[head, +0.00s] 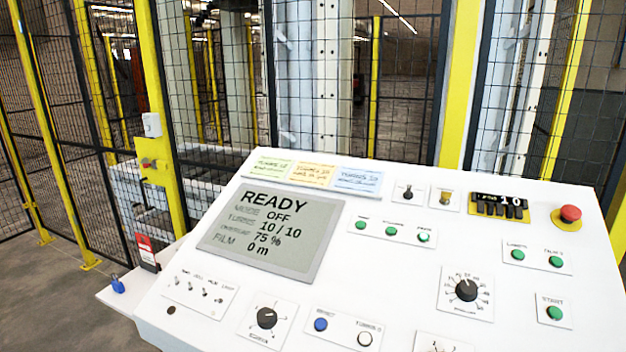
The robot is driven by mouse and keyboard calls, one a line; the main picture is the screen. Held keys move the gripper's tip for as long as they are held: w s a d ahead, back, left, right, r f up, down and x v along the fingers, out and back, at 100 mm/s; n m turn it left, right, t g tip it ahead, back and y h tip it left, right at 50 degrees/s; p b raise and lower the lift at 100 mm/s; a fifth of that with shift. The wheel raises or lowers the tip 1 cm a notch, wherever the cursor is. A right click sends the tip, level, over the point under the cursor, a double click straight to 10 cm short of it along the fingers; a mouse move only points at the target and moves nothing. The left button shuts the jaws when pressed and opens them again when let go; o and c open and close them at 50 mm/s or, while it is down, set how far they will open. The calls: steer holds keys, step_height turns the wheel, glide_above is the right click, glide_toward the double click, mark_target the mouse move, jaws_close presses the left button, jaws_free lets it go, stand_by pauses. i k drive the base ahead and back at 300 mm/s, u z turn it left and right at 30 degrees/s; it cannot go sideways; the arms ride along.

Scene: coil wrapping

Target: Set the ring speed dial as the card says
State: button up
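A white sloped control panel (400,275) fills the lower right. Three cards lie along its top edge: green (271,168), orange (312,175) and blue (358,178). Their writing is too small to read surely. A black dial (466,290) with a numbered scale sits right of centre, pointer roughly upward. Another black dial (267,318) is at lower left. A third is cut off at the bottom edge (437,347). The labels are too small to tell which is ring speed. My gripper is not in view.
A screen (270,230) reads READY, OFF, 10 / 10, 75 %, 0 m. A red emergency button (570,213), black counter (500,206), green start button (554,312) and blue button (321,324) are on the panel. Yellow-posted mesh fence (400,90) stands behind. Floor at left is clear.

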mark_target(467, 291)
steer(key=z, duration=0.3)
steer(key=i, duration=1.15)
steer(key=u, duration=0.1)
